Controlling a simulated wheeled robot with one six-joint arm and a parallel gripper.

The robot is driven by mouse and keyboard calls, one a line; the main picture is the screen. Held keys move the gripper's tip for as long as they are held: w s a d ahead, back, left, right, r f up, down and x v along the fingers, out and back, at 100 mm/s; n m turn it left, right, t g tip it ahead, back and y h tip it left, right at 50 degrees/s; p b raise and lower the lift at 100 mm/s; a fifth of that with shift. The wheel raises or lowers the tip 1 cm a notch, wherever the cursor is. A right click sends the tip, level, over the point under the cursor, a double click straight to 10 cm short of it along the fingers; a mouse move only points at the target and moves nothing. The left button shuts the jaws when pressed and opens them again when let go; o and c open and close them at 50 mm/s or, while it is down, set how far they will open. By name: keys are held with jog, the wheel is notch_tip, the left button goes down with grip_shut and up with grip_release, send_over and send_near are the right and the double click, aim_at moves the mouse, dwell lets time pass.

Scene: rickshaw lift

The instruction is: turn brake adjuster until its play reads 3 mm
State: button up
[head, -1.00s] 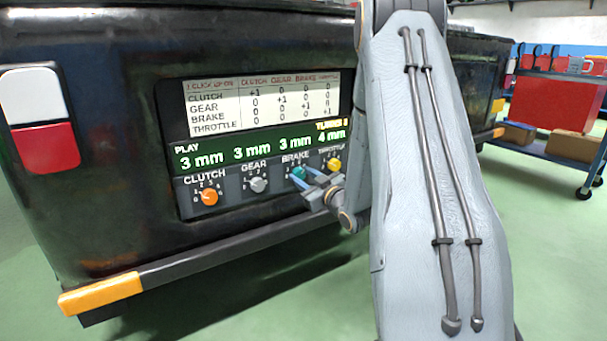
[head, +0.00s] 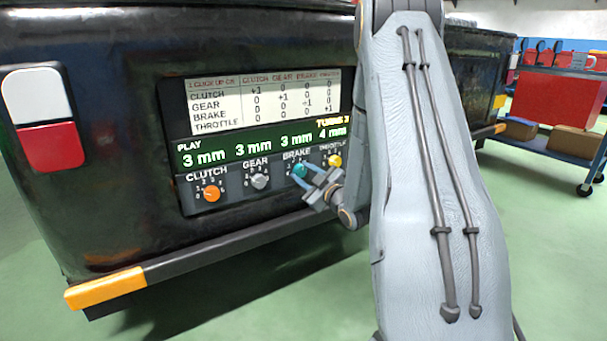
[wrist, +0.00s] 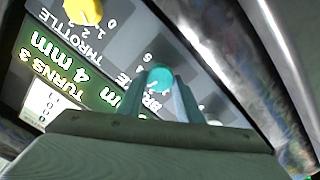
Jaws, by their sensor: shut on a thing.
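The brake adjuster is a teal knob (head: 299,170) under the label BRAKE on the panel, third from the left. The play display (head: 240,145) reads 3 mm for clutch, 3 mm for gear, 3 mm for brake and 4 mm for throttle. My gripper (head: 306,178) is at the brake knob, its blue-grey fingers shut on it. In the wrist view the teal knob (wrist: 159,78) sits at the fingertips, one finger on each side. The fingers partly hide its sides.
An orange clutch knob (head: 211,194) and grey gear knob (head: 260,182) are to the left. A yellow throttle knob (head: 335,160) is close on the right. A table of click values (head: 262,103) is above. The bumper (head: 220,245) runs below. A blue cart (head: 570,150) stands far right.

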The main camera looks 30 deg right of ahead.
jog(key=o, duration=1)
jog(key=shift+o, duration=0.2)
jog(key=shift+s, duration=0.1)
jog(key=s+p, duration=0.3)
jog(key=s, duration=0.4)
jog(key=shift+s+d, duration=0.15)
jog(key=shift+s, duration=0.15)
